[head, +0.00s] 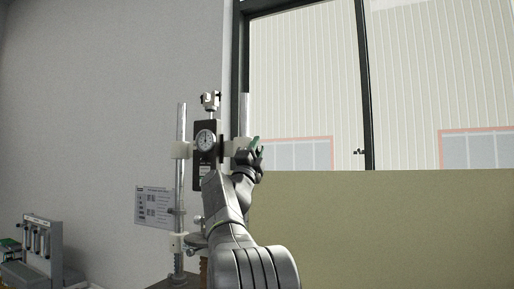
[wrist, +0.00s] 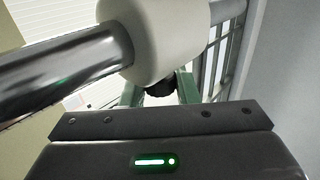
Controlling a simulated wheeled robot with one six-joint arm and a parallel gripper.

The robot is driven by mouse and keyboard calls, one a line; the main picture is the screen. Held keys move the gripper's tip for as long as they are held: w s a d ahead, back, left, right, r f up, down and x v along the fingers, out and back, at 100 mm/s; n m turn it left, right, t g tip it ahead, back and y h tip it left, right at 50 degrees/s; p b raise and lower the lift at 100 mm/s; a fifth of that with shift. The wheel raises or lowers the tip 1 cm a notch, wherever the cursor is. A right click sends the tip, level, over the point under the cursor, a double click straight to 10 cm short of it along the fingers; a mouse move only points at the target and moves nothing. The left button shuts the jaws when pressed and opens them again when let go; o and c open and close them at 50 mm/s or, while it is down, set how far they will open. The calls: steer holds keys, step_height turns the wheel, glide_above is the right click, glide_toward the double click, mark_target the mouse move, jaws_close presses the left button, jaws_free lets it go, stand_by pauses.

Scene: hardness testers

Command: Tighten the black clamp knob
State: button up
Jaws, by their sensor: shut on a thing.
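The black clamp knob (wrist: 166,86) shows in the wrist view just below the white clamp collar (wrist: 163,35), partly hidden. My gripper (wrist: 160,92) has its two green fingers on either side of the knob and is shut on it. The collar sits around a shiny metal column (wrist: 62,68). In the head view my gripper (head: 252,146) is at the right side of the tester, by the right column (head: 245,112). The knob itself is hidden there behind my gripper.
The tester's black body (head: 206,158) with its round dial (head: 205,140) stands between two metal columns, close left of my arm. A printed sheet (head: 153,205) is on the grey wall. Another device (head: 38,243) stands at the lower left. A window is behind at right.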

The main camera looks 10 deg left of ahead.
steer(key=shift+r+g+p, duration=0.25)
steer(key=shift+g+p, duration=0.25)
steer(key=shift+p, duration=0.75)
steer(key=shift+f, duration=0.25)
steer(key=o, duration=1)
steer(key=shift+c, duration=0.2)
steer(key=shift+f, duration=0.1)
steer(key=shift+s+a+f+y, duration=0.1)
steer(key=shift+s+f+y, duration=0.2)
steer(key=shift+y, duration=0.1)
steer(key=b+v, duration=0.5)
steer(key=v, duration=0.8)
steer(key=shift+b, duration=0.4)
